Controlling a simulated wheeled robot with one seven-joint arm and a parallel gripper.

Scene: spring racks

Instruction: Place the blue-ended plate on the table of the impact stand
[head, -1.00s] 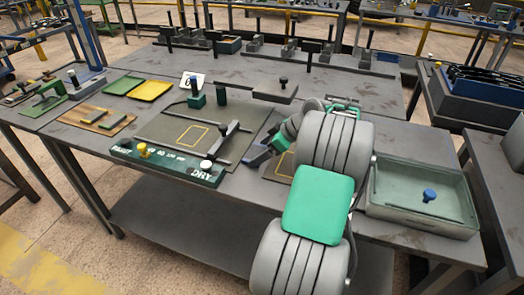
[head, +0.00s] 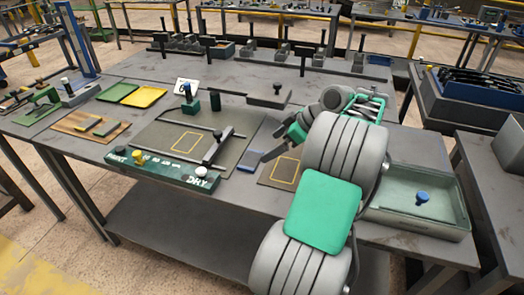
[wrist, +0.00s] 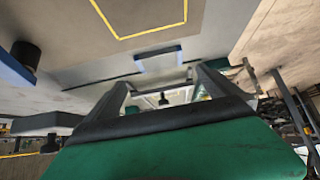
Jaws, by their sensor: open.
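The blue-ended plate (head: 250,158) lies flat beside the right edge of a dark mat in the head view. In the wrist view the plate (wrist: 160,60) lies past my fingertips, pale in the middle with blue at its ends. My gripper (head: 273,148) is open and empty, just right of the plate and low over the table; in the wrist view its fingers (wrist: 160,88) reach toward the plate. Whether they touch it I cannot tell. The mat with a yellow outline (head: 190,141) has a green front panel (head: 160,168) with knobs; I cannot tell which fixture is the impact stand.
A second mat (head: 270,180) with a yellow outline lies under my arm. A grey tray (head: 455,228) with a blue-knobbed piece (head: 422,197) stands at right. Green (head: 120,92) and yellow (head: 147,96) trays lie at left. A black bar (head: 218,147) crosses the first mat.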

